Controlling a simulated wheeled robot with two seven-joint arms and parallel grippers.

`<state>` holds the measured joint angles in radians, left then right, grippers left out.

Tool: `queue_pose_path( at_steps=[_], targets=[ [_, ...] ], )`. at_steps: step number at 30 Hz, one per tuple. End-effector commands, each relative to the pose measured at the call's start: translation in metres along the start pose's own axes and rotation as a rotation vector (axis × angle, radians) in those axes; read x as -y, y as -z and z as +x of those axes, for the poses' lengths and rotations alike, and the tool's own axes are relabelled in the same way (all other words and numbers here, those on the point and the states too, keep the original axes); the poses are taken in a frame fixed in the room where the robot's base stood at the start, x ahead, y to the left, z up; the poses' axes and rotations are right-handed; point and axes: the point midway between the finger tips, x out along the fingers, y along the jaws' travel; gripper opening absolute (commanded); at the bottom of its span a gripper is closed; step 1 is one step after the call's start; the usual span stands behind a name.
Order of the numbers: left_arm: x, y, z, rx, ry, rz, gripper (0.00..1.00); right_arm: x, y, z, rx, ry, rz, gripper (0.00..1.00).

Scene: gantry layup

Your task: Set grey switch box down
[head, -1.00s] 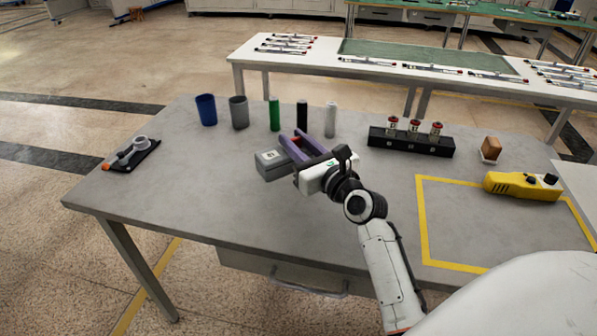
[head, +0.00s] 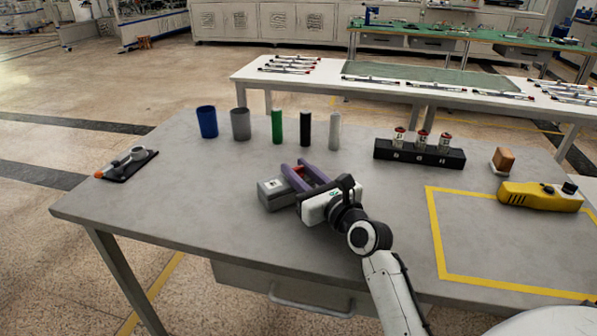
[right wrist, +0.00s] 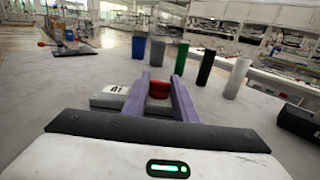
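The grey switch box (head: 273,197) has a pale label on top and a red knob (right wrist: 158,89). My right gripper (head: 308,174) has purple fingers, one on each side of the red knob, and is shut on the box. In the right wrist view the box (right wrist: 107,101) sticks out to the left of the fingers. The box is at or just above the grey table (head: 200,190); I cannot tell whether its underside touches. My left gripper is not in view.
Behind the box stand a blue cup (head: 207,122), a grey cup (head: 240,124), and green (head: 277,127), black (head: 306,129) and white (head: 334,131) cylinders. A black rack (head: 419,153) and yellow device (head: 539,196) are at right. The taped area (head: 436,235) is mostly clear.

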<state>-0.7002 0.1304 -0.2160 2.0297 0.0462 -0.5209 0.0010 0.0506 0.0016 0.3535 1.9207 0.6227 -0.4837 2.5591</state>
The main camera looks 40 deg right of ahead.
Motion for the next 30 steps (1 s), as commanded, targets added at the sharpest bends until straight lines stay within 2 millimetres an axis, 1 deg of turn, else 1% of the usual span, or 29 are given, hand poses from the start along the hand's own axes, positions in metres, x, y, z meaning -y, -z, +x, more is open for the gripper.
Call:
queue_pose_path(
  at_steps=[1,2,3,12,14,17,23,27,30],
  targets=[
    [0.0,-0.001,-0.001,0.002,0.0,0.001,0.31,0.0,0.0,0.0,0.0,0.0,0.0,0.35],
    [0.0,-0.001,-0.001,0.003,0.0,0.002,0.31,0.0,0.0,0.0,0.0,0.0,0.0,0.4],
    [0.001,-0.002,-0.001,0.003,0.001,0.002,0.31,0.0,0.0,0.0,0.0,0.0,0.0,0.42],
    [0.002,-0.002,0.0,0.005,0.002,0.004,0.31,0.0,-0.003,0.0,0.001,0.0,0.0,0.42],
    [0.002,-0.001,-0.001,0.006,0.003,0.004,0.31,0.0,-0.002,-0.004,-0.001,0.0,0.0,0.42],
    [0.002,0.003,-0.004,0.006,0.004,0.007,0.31,0.0,-0.002,-0.017,-0.003,0.0,0.002,0.42],
    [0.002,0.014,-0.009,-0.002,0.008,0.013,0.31,0.0,-0.002,-0.059,-0.005,0.001,0.001,0.42],
    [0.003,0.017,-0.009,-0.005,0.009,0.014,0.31,0.0,-0.001,-0.087,-0.003,0.001,0.0,0.42],
    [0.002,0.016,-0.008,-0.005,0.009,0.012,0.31,0.0,0.0,-0.103,-0.002,0.0,0.001,0.42]
  ],
)
